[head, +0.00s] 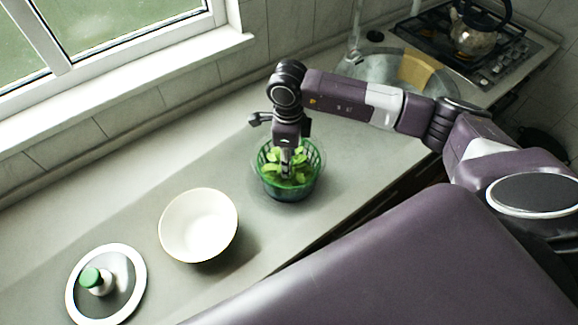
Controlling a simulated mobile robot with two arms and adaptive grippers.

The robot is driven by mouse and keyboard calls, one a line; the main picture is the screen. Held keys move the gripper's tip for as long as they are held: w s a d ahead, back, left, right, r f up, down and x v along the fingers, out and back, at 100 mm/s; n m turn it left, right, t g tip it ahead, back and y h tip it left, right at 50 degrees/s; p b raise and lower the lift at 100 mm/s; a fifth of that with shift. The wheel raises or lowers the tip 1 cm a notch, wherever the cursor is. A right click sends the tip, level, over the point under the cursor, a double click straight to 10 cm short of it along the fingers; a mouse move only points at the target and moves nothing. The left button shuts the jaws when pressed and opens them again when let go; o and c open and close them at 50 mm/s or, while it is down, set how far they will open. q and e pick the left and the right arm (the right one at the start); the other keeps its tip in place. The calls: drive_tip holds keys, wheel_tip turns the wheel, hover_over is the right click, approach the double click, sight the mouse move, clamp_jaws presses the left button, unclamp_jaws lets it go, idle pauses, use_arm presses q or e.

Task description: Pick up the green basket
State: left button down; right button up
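The green basket (293,191) stands on the counter near the middle of the view, with green leaves (272,173) inside it. My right arm comes in from the right, and my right gripper (286,165) points down at the basket. Its fingers reach down to the leaves and partly cover the basket's opening. Whether the fingers are apart or closed, or touch the basket's wall, I cannot tell. My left gripper is not in view.
A white bowl (199,226) stands left of the basket. A sink (372,70) and a stove with a kettle (475,38) are at upper right. The counter (150,180) behind the bowl is clear.

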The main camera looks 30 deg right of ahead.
drive_tip(key=shift+w+f, duration=0.15)
drive_tip(key=shift+f, duration=1.2)
clamp_jaws()
drive_tip(key=shift+r, duration=0.1)
